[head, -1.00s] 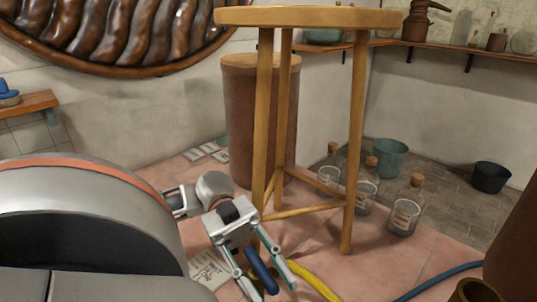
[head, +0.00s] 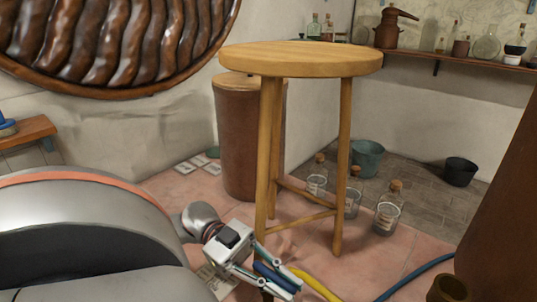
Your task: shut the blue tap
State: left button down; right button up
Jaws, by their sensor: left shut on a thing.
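The blue tap (head: 272,276) shows at the bottom of the head view as a blue lever, partly covered by my fingers. My left gripper (head: 268,284) reaches down to it from the left, with its fingers on either side of the lever and shut on it. The tap's lower body is mostly hidden beneath the gripper and by the picture's lower edge. My right gripper is not in view.
A wooden stool (head: 300,61) stands just behind the gripper. A yellow hose (head: 316,285) and a blue hose (head: 420,272) lie on the floor. Corked glass jars (head: 387,212), a green bucket (head: 367,158) and a black bucket (head: 460,171) stand at the right.

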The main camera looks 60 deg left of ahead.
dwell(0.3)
pick_arm(q)
jog(key=c, duration=2)
grip_release()
jog(key=shift+a, duration=0.15)
jog(key=v, duration=1.1)
jog(key=shift+s+a, duration=0.2)
jog(key=shift+a, duration=0.15)
